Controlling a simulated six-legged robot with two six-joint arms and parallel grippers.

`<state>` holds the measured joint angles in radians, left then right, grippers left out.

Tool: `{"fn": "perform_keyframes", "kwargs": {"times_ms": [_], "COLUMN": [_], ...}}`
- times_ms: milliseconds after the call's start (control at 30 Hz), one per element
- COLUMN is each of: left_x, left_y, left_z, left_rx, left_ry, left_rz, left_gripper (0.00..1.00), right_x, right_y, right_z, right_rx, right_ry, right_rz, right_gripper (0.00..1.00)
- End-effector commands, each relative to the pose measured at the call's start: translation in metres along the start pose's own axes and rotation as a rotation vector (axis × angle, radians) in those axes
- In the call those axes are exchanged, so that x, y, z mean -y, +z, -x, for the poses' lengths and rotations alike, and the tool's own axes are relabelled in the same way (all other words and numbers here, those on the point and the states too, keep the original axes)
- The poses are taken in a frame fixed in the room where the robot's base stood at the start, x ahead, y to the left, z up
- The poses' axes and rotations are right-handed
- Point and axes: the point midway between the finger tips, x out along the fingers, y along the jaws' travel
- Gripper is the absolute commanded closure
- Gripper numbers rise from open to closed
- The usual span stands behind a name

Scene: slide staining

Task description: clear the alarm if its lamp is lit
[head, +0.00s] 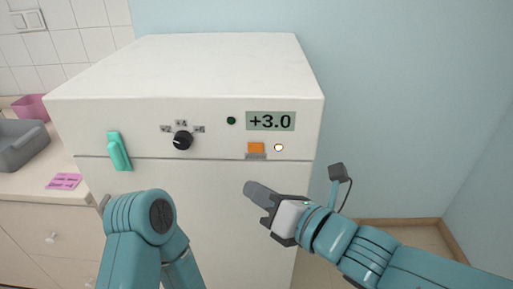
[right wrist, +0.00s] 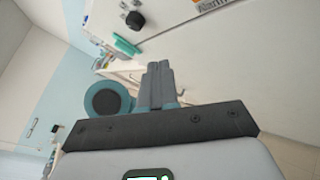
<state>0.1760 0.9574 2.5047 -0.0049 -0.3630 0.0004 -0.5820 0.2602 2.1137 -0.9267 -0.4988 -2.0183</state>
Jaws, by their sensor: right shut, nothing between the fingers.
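A white fridge-like cabinet (head: 190,80) carries a control panel on its front. The alarm lamp (head: 279,147) is a small round light that glows pale yellow with an orange rim. The orange alarm button (head: 256,147) sits just left of it, above a small label; in the right wrist view the label (right wrist: 213,4), reading "Alarm", shows at the top edge. My right gripper (head: 252,189) is shut and empty, below the button and apart from the panel. Its closed fingers also show in the right wrist view (right wrist: 158,82). My left arm shows at lower left, but its gripper is not visible.
The panel also has a display (head: 271,121) reading +3.0, a dark green lamp (head: 231,121) and a black knob (head: 183,140). A teal handle (head: 118,151) is at the left. A counter with a grey basin (head: 20,145) and pink note (head: 64,181) stands left.

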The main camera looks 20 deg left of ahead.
Motion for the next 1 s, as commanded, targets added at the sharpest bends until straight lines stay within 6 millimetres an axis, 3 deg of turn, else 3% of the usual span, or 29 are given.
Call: {"fn": "perform_keyframes", "kwargs": {"times_ms": [367,767,1000], "left_x": [-0.002,-0.018,-0.018], "left_y": [0.000,0.001,0.001], "left_z": [0.006,0.049,0.050], "left_rx": [0.000,0.000,0.000], "left_ry": [0.000,0.000,0.000], "left_rz": [0.000,0.000,0.000], "left_gripper": [0.34,0.34,0.34], "right_x": [0.003,0.029,0.043], "right_y": [0.005,0.034,0.042], "right_z": [-0.004,-0.041,-0.057], "right_rx": [0.000,-0.001,0.002], "right_ry": [-0.005,-0.007,-0.004], "right_rz": [-0.003,-0.004,-0.002], "right_gripper": [1.00,1.00,1.00]}}
